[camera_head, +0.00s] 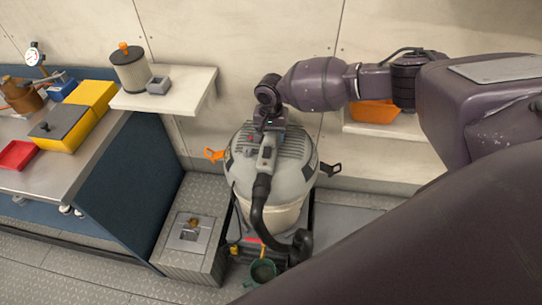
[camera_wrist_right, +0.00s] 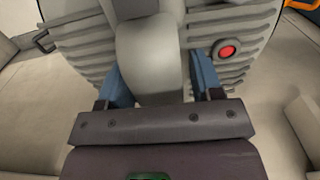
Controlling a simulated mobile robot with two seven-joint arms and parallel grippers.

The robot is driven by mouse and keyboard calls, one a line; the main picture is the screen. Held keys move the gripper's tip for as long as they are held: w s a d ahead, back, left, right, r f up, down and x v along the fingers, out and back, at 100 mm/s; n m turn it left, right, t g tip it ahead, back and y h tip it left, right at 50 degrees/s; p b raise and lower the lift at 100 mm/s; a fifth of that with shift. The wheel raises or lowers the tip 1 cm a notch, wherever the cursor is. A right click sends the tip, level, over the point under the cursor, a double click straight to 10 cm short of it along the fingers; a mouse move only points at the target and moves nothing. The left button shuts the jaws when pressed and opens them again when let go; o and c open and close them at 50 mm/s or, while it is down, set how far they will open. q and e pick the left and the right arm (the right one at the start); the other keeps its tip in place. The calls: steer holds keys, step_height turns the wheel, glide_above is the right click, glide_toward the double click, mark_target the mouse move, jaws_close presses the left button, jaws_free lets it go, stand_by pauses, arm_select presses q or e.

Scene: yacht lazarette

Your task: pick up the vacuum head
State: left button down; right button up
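The vacuum head (camera_head: 270,150) is the grey ribbed top of the vacuum, seated on its pale drum (camera_head: 272,212) in the head view. A grey handle stands up on its middle; it shows large in the right wrist view (camera_wrist_right: 150,50), with a red round button beside it. My right gripper (camera_head: 268,128) is over the top of the head, pointing down. In the wrist view its blue fingers stand on either side of the handle, wide apart, with no clear grip on it. The fingertips are partly hidden in the head view. My left gripper is out of view.
A black hose (camera_head: 262,215) hangs down the front. An orange latch (camera_head: 214,155) and a black latch (camera_head: 331,169) stick out at the sides. A shelf (camera_head: 190,98) holds a filter (camera_head: 130,70). A workbench (camera_head: 55,170) is at left; an orange bin (camera_head: 375,111) is behind my arm.

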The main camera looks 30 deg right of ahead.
steer(key=c, duration=0.9)
steer(key=shift+w+r, duration=0.1)
steer(key=shift+r, duration=0.05)
jaws_close()
